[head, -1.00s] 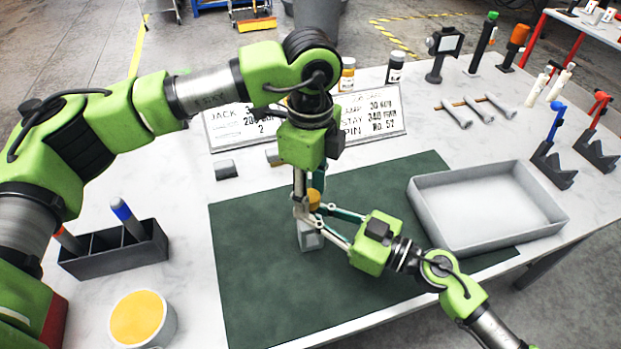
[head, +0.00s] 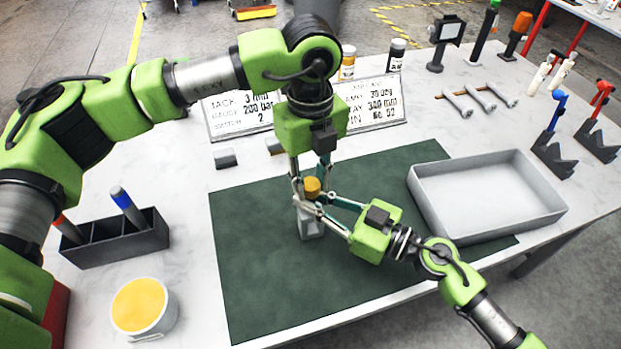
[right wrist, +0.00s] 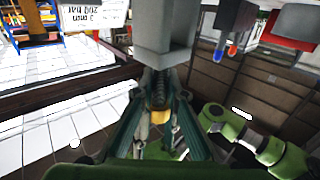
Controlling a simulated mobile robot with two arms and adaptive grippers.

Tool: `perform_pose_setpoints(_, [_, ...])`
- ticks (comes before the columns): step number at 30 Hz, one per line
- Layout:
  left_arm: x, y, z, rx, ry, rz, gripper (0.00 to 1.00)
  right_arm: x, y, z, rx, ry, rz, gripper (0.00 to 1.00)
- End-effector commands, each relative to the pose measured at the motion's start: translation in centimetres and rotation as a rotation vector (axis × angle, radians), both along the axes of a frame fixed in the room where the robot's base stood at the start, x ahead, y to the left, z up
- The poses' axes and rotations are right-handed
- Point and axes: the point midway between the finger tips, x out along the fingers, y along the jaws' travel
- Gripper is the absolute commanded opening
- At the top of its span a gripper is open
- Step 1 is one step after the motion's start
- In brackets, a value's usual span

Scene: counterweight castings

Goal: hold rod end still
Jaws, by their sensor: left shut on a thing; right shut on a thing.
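A small grey block (head: 311,226) stands on the green mat with an orange-yellow cylindrical end (head: 312,186) above it. My left gripper (head: 312,182) comes down from above, its fingers shut around the piece at the orange-yellow end. My right gripper (head: 308,203) reaches in from the right and is shut on the same piece, just below that end. The fingertips of both grippers overlap, so the exact contacts are hidden. In the right wrist view, which looks upside down, the grey block (right wrist: 165,35) is at the top and a yellow part (right wrist: 160,116) lies between the fingers.
The green mat (head: 265,270) is otherwise clear. An empty grey tray (head: 490,232) stands to the right. A divided holder (head: 125,248) and a yellow-topped tub (head: 145,330) stand at left. Sign boards (head: 368,118) and grey pins (head: 458,104) are behind.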

Motion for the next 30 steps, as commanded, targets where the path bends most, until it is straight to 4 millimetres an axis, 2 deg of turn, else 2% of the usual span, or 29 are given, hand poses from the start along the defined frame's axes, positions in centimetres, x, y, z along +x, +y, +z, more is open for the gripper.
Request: perform_pose_setpoints(30, [0.05,0.03,-0.08,0.001,0.000,-2.104,0.00,0.02,-0.03,-0.01,0.000,0.000,-0.001,0.00])
